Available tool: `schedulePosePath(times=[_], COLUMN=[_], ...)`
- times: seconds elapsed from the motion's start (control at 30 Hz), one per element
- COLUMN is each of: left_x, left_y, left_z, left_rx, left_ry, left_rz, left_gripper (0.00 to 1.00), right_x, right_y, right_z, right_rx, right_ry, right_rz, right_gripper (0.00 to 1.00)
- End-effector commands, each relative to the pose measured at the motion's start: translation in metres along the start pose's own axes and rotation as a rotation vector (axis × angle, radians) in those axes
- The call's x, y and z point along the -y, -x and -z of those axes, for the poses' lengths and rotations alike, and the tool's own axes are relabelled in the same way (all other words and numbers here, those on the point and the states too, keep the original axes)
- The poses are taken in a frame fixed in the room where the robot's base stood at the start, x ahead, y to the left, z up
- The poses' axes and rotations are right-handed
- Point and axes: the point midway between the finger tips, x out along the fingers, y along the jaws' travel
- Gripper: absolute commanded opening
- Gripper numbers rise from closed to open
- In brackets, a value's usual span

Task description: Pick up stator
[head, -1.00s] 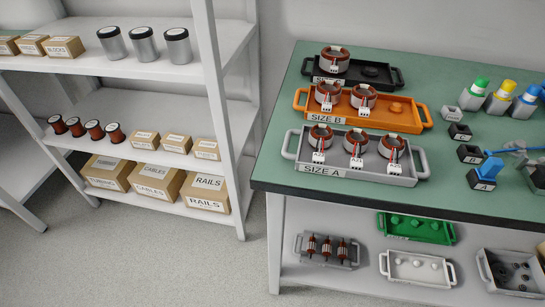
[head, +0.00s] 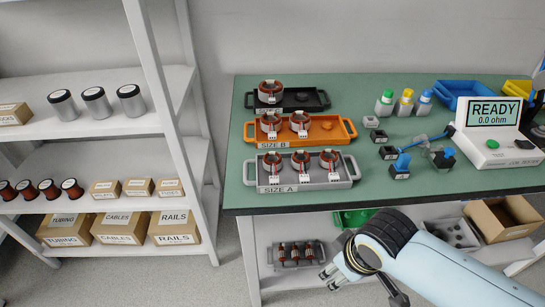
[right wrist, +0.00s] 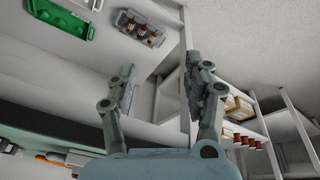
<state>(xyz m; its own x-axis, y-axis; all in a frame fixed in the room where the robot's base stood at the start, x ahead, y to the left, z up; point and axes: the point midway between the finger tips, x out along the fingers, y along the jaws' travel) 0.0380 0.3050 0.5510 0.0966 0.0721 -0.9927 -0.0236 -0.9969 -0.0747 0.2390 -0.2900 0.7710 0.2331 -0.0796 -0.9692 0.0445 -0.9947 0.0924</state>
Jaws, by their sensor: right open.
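Several copper-wound stators stand in trays on the green bench top in the head view. The grey SIZE A tray (head: 340,176) holds a left stator (head: 273,164), a middle stator (head: 301,162) and a right stator (head: 329,160). The orange SIZE B tray (head: 343,129) behind it holds two stators (head: 271,122) (head: 299,121). The black tray (head: 318,99) at the back holds one stator (head: 270,90). My right gripper (head: 326,279) is below the bench's front edge, clear of the stators. In the right wrist view its fingers (right wrist: 155,92) are apart and empty. My left gripper is not in view.
A meter reading READY (head: 492,133) stands on the bench's right, near black blocks and blue clips. Capped bottles (head: 404,104) and a blue bin (head: 470,92) stand behind. A lower shelf holds a small grey tray (head: 318,256) and an open carton (head: 505,220). Shelving stands left.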

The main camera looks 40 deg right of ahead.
Motion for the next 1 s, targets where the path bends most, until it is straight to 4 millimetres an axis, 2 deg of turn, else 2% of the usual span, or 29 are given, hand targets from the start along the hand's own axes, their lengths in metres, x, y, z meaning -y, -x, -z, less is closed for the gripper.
schedulePosePath(times=[0.03, 0.27, 0.3, 0.4, 0.47, 0.57, 0.8, 0.9, 1.0], left_x=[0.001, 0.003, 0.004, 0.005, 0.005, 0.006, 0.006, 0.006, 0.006], left_y=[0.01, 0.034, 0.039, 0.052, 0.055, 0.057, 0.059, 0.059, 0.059], left_z=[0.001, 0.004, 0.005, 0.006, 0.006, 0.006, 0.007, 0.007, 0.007], left_rx=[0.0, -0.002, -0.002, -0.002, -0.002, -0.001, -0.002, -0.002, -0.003], left_ry=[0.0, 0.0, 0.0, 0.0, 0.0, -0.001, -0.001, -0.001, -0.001], left_rz=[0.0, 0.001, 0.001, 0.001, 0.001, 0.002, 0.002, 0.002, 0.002], left_gripper=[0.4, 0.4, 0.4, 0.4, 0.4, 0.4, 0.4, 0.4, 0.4], right_x=[-0.001, -0.005, -0.006, -0.01, -0.013, -0.016, -0.023, -0.025, -0.026], right_y=[0.025, 0.115, 0.133, 0.168, 0.173, 0.171, 0.151, 0.145, 0.137], right_z=[0.012, 0.056, 0.067, 0.1, 0.118, 0.146, 0.209, 0.229, 0.239], right_rx=[-0.013, -0.052, -0.062, -0.09, -0.099, -0.111, -0.136, -0.142, -0.144], right_ry=[-0.001, -0.025, -0.038, -0.096, -0.142, -0.212, -0.363, -0.409, -0.435], right_rz=[-0.001, -0.005, -0.007, -0.011, -0.014, -0.017, -0.017, -0.015, -0.014], right_gripper=[0.51, 0.51, 0.51, 0.51, 0.51, 0.51, 0.51, 0.51, 0.51])
